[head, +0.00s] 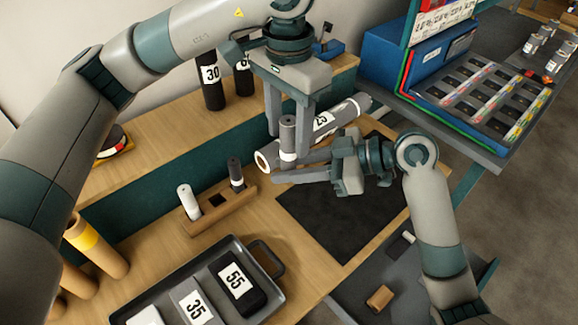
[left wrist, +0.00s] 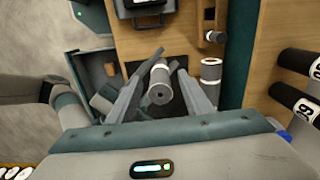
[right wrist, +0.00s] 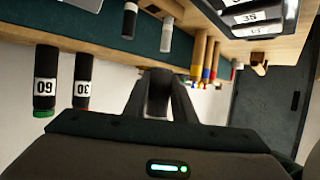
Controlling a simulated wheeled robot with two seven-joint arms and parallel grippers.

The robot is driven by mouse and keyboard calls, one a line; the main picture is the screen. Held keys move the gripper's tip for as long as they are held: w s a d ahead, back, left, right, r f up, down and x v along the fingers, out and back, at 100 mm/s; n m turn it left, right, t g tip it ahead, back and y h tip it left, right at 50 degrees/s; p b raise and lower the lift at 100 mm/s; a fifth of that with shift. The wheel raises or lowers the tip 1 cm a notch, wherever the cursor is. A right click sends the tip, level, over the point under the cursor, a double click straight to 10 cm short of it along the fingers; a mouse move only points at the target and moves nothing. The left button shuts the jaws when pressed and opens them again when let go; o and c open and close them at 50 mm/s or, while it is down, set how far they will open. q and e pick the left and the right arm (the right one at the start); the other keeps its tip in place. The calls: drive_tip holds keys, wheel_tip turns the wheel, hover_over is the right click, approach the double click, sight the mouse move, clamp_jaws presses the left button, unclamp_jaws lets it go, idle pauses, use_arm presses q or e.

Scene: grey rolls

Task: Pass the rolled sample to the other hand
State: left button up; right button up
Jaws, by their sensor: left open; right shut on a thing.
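The rolled sample (head: 288,132) is a slim grey roll with a white band, standing roughly upright in the head view. My right gripper (head: 287,166) is shut on its lower part, coming in from the right. My left gripper (head: 287,142) points down from above, open, with one finger on each side of the roll's upper part. In the left wrist view the roll (left wrist: 160,86) shows end-on between the spread fingers (left wrist: 155,82), with a gap on each side. In the right wrist view the fingers (right wrist: 164,85) are dark and the held part is hard to make out.
A thick grey roll labelled 25 (head: 337,118) lies behind the grippers. A wooden rack (head: 216,214) holds two small rolls. A tray (head: 262,312) with labelled packs stands at the front. A dark mat (head: 335,215) lies bare to the right. A blue case (head: 385,55) stands behind.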

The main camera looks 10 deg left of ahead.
use_arm(q)
wheel_tip(320, 180, up, 8)
drive_tip(key=shift+f, duration=0.1)
idle(1.0)
